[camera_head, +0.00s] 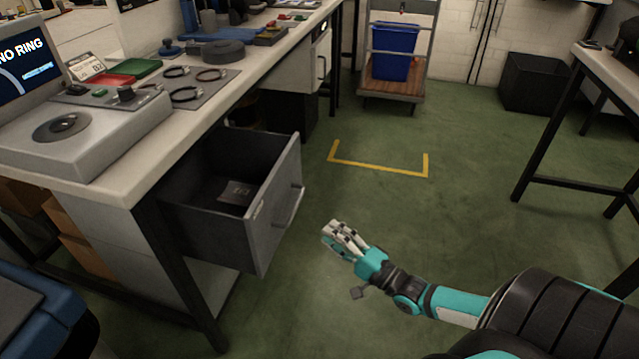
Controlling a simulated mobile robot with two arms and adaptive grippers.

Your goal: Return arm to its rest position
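My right arm (455,303) comes in from the lower right and reaches left over the green floor. Its gripper (335,232) is in free air, just right of the open drawer's handle. The gripper's fingers look close together, but the view is too small to tell whether they are shut. I see nothing clearly held in it. My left gripper is not in view.
An open drawer (275,203) juts from the workbench (200,110), with a dark flat item (237,192) inside. Several rings lie on a grey mat on the bench. A blue bin (394,52) stands on a cart behind. The floor (400,220) right of the drawer is clear.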

